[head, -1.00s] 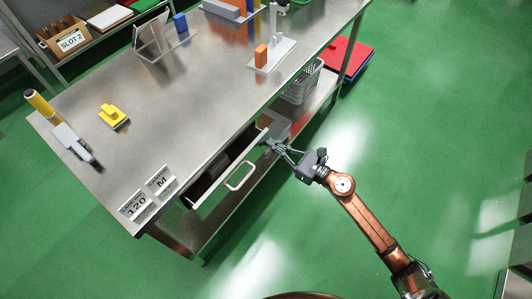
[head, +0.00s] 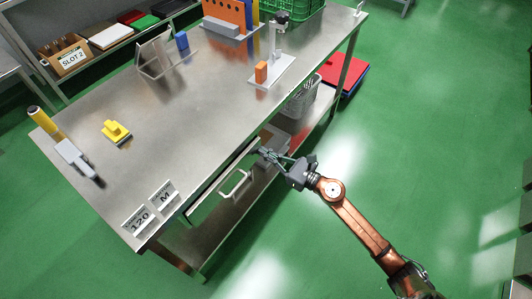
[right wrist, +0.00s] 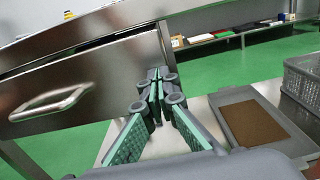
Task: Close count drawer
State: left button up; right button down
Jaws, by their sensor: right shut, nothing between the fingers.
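The count drawer (head: 212,203) is a steel drawer under the table's front edge, with a bar handle (head: 236,184). Its front stands only slightly out from the table, with a thin dark gap along its top. In the right wrist view the drawer front (right wrist: 110,78) and handle (right wrist: 50,103) fill the left side. My right gripper (head: 264,154) is shut and empty at the right end of the drawer front. In the wrist view its fingertips (right wrist: 156,88) overlap the drawer's right edge; whether they touch it I cannot tell. My left gripper is not in view.
A lower shelf has a grey tray (right wrist: 250,120) and a basket (right wrist: 302,82).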

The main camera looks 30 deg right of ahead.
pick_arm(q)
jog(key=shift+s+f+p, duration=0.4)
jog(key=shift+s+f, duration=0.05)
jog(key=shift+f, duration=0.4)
pick_arm(e)
jog(key=v, duration=1.4)
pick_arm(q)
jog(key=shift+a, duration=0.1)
